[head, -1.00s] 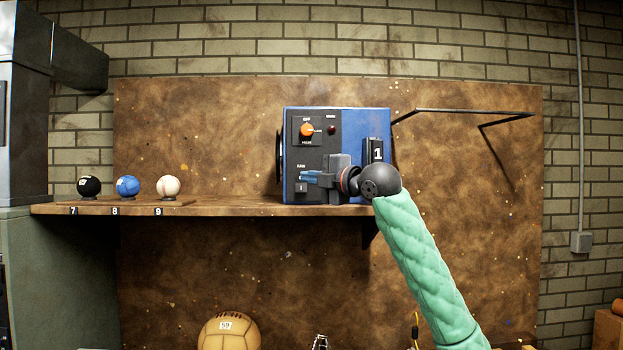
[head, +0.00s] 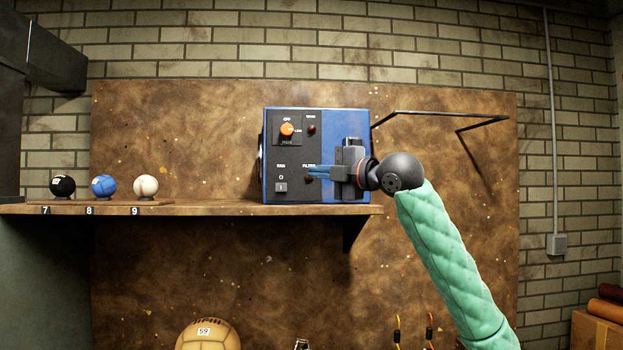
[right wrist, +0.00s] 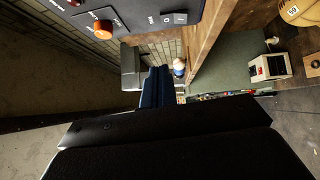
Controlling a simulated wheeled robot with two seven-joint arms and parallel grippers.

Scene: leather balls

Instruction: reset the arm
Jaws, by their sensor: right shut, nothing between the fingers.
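My right arm, in a green quilted sleeve, reaches up from the lower right in the head view. Its gripper (head: 311,172) points left in front of the blue and black control box (head: 345,122). The blue fingers are shut with nothing between them and cover part of the panel near the "FILTER" label. I cannot tell whether they touch the box. The orange knob (head: 287,130) and the fan switch (head: 281,187) are uncovered. In the right wrist view the blue fingers (right wrist: 156,88) are together, with the box's orange knob (right wrist: 103,29) above. My left gripper is not in view.
The box stands on a wooden shelf (head: 220,210). Black, blue and white balls (head: 146,186) sit at its left end. A bent black rod (head: 440,114) sticks out right of the box. A tan ball (head: 208,336) is below.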

